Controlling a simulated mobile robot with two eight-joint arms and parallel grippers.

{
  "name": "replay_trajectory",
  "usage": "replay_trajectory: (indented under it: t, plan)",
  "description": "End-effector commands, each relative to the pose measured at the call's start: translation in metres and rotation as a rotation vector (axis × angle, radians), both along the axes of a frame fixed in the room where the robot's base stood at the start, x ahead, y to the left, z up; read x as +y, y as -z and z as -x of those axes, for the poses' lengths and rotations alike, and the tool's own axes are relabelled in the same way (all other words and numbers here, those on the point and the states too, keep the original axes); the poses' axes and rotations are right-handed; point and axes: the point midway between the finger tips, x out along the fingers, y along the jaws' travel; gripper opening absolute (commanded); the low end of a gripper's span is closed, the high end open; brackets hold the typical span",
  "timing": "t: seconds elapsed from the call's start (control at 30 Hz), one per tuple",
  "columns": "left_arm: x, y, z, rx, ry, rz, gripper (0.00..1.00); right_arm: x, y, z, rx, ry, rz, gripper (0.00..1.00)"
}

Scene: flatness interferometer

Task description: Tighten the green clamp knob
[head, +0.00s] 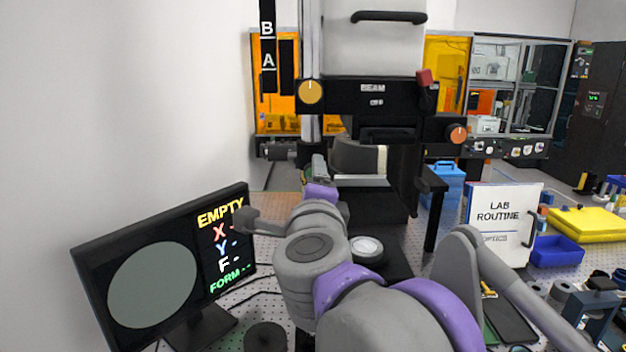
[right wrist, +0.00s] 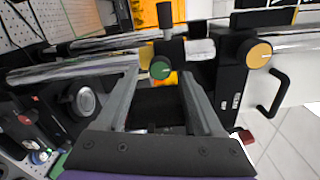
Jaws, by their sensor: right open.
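The green clamp knob (right wrist: 159,68) shows in the right wrist view as a round green face with a light mark, on the silver column. My right gripper (right wrist: 160,76) is open, with one finger on either side of the knob in that view. I cannot tell whether the fingertips touch it. In the head view my right gripper (head: 319,170) is up at the column below the black beam housing, and my arm hides most of the area around the knob. My left gripper is not in view.
An amber knob (head: 311,92) sits higher on the column, and an orange knob (head: 458,133) is on the right. A monitor (head: 150,270) reading EMPTY stands at left. A LAB ROUTINE binder (head: 501,222) and a blue bin (head: 557,251) are at right.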

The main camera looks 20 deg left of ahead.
Motion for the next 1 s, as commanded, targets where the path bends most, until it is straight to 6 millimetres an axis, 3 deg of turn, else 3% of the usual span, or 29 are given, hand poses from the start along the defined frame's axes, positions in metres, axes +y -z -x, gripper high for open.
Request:
replay_trajectory:
  t: [0.2, 0.4, 1.0]
  plan:
    - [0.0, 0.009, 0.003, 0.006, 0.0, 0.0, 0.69, -0.012, 0.002, 0.045, 0.001, -0.003, -0.001, 0.69]
    - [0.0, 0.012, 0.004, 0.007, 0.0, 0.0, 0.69, -0.02, 0.001, 0.072, 0.001, -0.002, -0.002, 0.69]
    - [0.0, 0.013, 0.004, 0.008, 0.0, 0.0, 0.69, -0.023, 0.001, 0.08, 0.0, 0.0, -0.001, 0.69]
